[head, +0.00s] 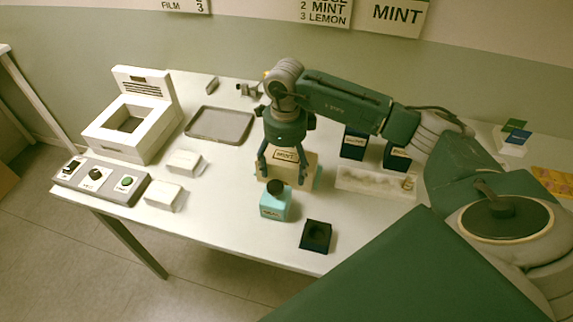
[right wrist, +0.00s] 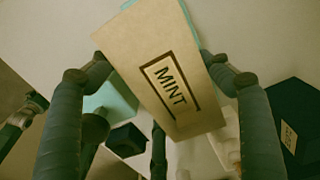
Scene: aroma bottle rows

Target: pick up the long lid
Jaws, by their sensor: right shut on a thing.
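A tan, flat-faced piece labelled MINT (head: 300,171), which looks like the long lid, is between the fingers of my right gripper (head: 284,180). Its fingers are shut on it from both sides. In the right wrist view the tan lid (right wrist: 150,60) fills the middle, tilted, its framed MINT label facing the camera. Teal edges show behind it; I cannot tell whether the lid touches what is below. A teal bottle with a black cap (head: 275,207) stands just in front. My left gripper is not in view.
A black square holder (head: 316,237) sits near the front edge. Dark blue boxes (head: 397,157) and a pale tray (head: 350,180) stand to the right. A grey tray (head: 191,136), white machine (head: 101,137), white blocks (head: 163,195) and button panel (head: 141,188) lie left.

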